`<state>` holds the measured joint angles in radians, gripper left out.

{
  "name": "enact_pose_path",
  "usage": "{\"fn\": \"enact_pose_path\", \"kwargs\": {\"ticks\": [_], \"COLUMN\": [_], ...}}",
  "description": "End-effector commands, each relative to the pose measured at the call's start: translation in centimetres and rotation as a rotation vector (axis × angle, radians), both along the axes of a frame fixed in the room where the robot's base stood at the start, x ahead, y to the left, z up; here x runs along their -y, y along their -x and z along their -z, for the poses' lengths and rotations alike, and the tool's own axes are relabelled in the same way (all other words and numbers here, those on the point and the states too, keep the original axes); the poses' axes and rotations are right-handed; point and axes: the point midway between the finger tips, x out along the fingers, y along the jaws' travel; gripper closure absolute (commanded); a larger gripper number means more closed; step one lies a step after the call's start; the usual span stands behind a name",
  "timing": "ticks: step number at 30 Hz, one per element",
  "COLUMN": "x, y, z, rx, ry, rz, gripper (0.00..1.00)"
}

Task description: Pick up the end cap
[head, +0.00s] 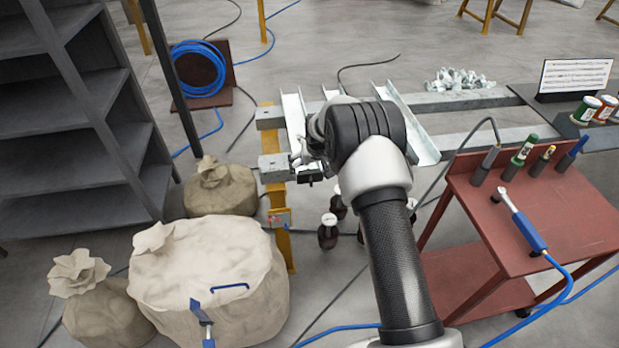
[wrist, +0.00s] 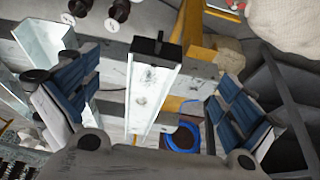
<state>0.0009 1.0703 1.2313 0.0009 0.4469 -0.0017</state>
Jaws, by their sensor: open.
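The end cap (wrist: 156,48) is a black piece with a small upright tab, seated on the near end of a pale metal channel (wrist: 146,97) in the wrist view. My gripper (wrist: 152,98) is open, with one blue-padded finger left of the channel and the other right of it. Nothing shows between the fingers except the channel and cap behind them; I cannot tell whether they touch. In the head view my gripper (head: 305,165) is at the left end of the metal frame, partly hidden by my arm.
Other open channels (head: 408,122) lie across the rails (head: 470,100). Tan sacks (head: 210,280) and dark shelves (head: 75,130) stand left. Dark bottles with white tops (head: 328,232) stand on the floor below. A red cart (head: 540,215) with tools stands right.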

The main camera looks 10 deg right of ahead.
Motion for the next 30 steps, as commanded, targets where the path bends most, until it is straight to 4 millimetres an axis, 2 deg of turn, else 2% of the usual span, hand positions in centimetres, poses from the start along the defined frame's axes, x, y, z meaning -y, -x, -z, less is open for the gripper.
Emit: {"fn": "enact_pose_path", "kwargs": {"ticks": [1, 9, 17, 25, 30], "x": [0.0, 0.0, 0.0, 0.2, 0.2], "y": [-0.4, -2.5, -3.2, -4.3, -4.7], "z": [1.6, 6.5, 8.1, 12.0, 12.6], "rx": [-0.002, -0.001, 0.0, -0.001, 0.0], "ry": [0.0, 0.0, 0.0, 0.0, 0.0], "rz": [0.0, 0.0, 0.0, 0.0, 0.0], "gripper": [0.0, 0.0, 0.0, 0.0, 0.0]}}
